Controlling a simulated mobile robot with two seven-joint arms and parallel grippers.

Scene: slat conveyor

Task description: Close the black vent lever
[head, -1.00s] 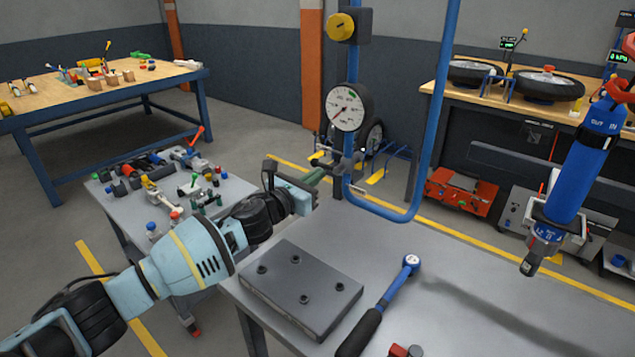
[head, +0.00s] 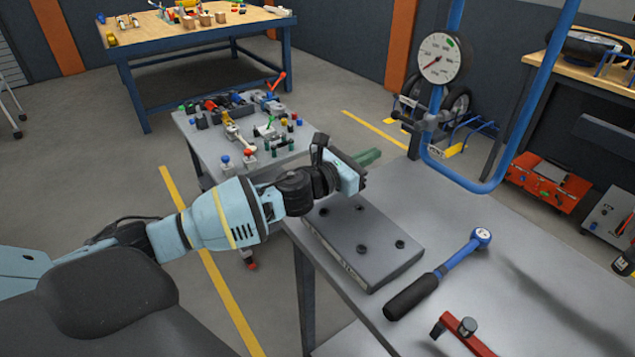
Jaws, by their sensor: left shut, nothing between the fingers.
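A small dark fitting (head: 424,120) with a short side arm sits on the blue pipe (head: 468,180) below the round white gauge (head: 440,58). It may hold the black vent lever, but it is too small to tell the lever or its position. My left gripper (head: 371,157) is shut and empty, with greenish fingertips pointing right. In the picture it is left of and below the fitting, above the far end of a grey plate, and appears apart from the fitting. My right gripper is not in view.
The grey plate (head: 375,245) with black knobs lies on the grey table (head: 520,290). A blue torque wrench (head: 455,262) and a red clamp (head: 462,330) lie nearer. A low tool table (head: 190,135) stands to the left. The table's right part is bare.

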